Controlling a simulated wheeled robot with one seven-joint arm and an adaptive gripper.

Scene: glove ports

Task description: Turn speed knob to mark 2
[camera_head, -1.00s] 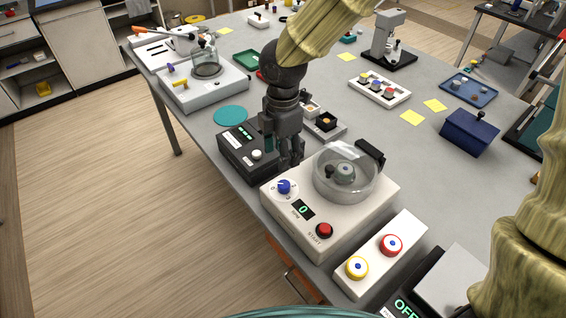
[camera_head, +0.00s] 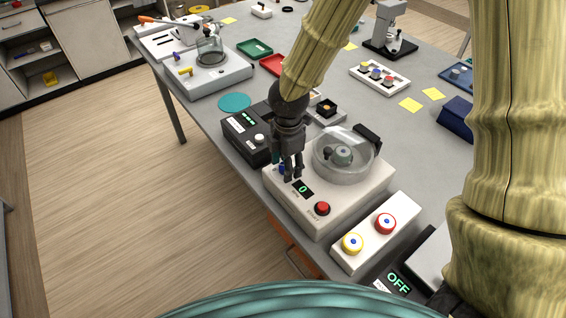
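The white spinner device (camera_head: 345,210) stands near the table's front edge, with a clear round bowl, a green display reading 0 and a red START button (camera_head: 322,208). Its blue speed knob (camera_head: 282,169) is at the device's left corner and mostly hidden by my gripper. My gripper (camera_head: 290,176) points down over that corner, its dark fingers right at the knob. I cannot tell whether the fingers touch the knob or how far apart they are. The knob's pointer and marks are hidden.
A black box with a white knob (camera_head: 250,137) stands close to the left of my gripper. A white panel with yellow and red knobs (camera_head: 370,236) is to the right. A black device reading OFF (camera_head: 398,283) is in front of it. A teal disc (camera_head: 235,102) lies further back.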

